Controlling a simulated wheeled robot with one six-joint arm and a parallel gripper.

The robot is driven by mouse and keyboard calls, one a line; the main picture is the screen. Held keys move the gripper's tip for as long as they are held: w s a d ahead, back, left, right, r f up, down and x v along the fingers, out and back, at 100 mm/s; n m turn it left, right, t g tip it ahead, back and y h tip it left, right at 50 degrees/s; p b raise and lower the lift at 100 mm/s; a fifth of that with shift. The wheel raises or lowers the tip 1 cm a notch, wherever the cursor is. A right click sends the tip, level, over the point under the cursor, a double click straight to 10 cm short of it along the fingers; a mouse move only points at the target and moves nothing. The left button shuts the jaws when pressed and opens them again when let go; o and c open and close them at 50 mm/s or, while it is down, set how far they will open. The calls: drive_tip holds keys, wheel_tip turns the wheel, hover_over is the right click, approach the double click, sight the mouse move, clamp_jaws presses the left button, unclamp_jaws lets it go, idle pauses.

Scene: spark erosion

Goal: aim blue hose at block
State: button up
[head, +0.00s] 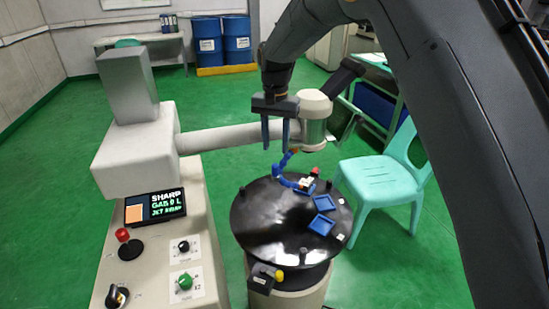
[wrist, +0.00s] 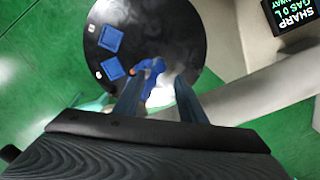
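The blue hose (head: 281,171) stands in a bent, jointed shape on the round black table, with an orange tip near its upper end. In the wrist view the hose (wrist: 150,74) shows beyond and between my fingers, its orange tip toward the left. A small pale block (head: 306,182) sits by the hose's base on the table, with a small red part beside it; it is not clear in the wrist view. My gripper (head: 275,144) points down above the hose, fingers apart and empty. It also shows open in the wrist view (wrist: 157,88).
Two blue square trays (head: 323,203) lie on the black table (head: 258,222). A beige machine head and horizontal arm (head: 235,137) reach over beside my gripper. A control console (head: 160,243) with a lit screen (head: 154,206) stands left. A turquoise chair (head: 384,179) stands right.

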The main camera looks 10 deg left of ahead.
sight(275, 164)
drive_tip(key=shift+f+p, duration=1.3)
drive_tip(key=shift+f, duration=2.5)
clamp_jaws()
